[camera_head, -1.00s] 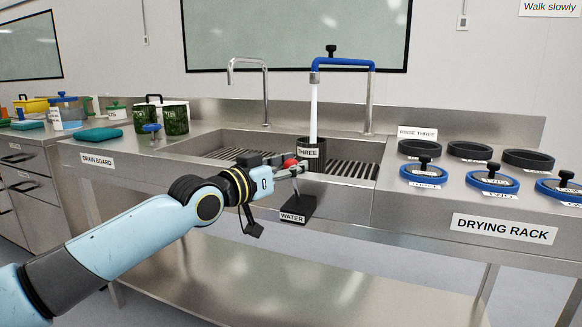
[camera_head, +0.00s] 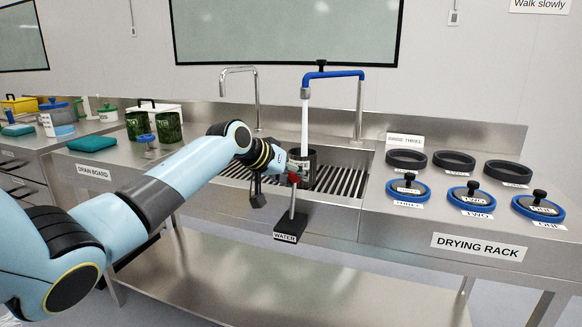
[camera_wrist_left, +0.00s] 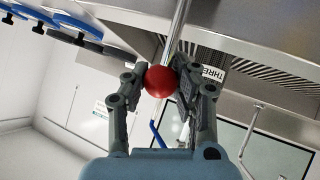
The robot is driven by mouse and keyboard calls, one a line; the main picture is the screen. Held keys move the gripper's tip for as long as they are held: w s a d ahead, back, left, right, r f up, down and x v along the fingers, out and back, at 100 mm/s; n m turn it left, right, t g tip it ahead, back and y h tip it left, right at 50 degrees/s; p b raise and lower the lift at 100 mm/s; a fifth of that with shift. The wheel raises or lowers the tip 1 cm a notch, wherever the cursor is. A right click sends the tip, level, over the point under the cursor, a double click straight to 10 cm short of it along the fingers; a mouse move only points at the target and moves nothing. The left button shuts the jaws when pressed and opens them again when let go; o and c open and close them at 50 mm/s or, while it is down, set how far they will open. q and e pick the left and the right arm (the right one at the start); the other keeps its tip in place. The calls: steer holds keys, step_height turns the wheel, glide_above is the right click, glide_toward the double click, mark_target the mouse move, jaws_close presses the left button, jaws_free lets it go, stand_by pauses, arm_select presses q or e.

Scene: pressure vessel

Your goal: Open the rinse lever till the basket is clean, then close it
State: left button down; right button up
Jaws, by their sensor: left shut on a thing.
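The rinse lever is a thin metal rod with a red ball knob (camera_wrist_left: 159,81), rising from a black base labelled WATER (camera_head: 285,230) at the sink's front. My left gripper (camera_wrist_left: 157,80) is shut on the red knob, with a finger on each side. The rod stands about upright in the head view. The dark basket labelled THREE (camera_head: 309,160) stands in the sink, partly hidden by my gripper. A stream of water (camera_head: 304,122) runs from the blue tap (camera_head: 345,74) into it. I cannot tell whether the basket is clean. My right gripper is out of view.
The drying rack (camera_head: 400,222) at the right holds several black rings and blue-rimmed lids with knobs. The drain board (camera_head: 100,160) at the left carries green patterned containers (camera_head: 168,127) and a teal cloth (camera_head: 92,143). A second, grey tap (camera_head: 238,70) stands behind the sink.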

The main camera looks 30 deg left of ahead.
arm_select(q)
steer(key=shift+w+a+f+g, duration=0.1)
steer(key=shift+w+f+g, duration=0.1)
steer(key=shift+w+g, duration=0.35)
steer(key=shift+w+a+f, duration=0.1)
steer(key=shift+w+f, duration=0.15)
steer(key=shift+w, duration=0.5)
steer(key=shift+r, duration=0.15)
steer(key=shift+w+a+r, duration=0.1)
steer(key=shift+a+r, duration=0.05)
steer(key=shift+r, duration=0.1)
stand_by(0.4)
steer(key=c, duration=1.4)
jaws_free()
steer(key=shift+s+a+f, duration=0.1)
steer(key=shift+s+a, duration=0.1)
steer(key=shift+s, duration=0.05)
steer(key=o, duration=0.4)
steer(key=shift+d+f, duration=0.1)
steer(key=shift+f, duration=0.1)
steer(key=shift+d, duration=0.1)
steer(key=v, duration=1.2)
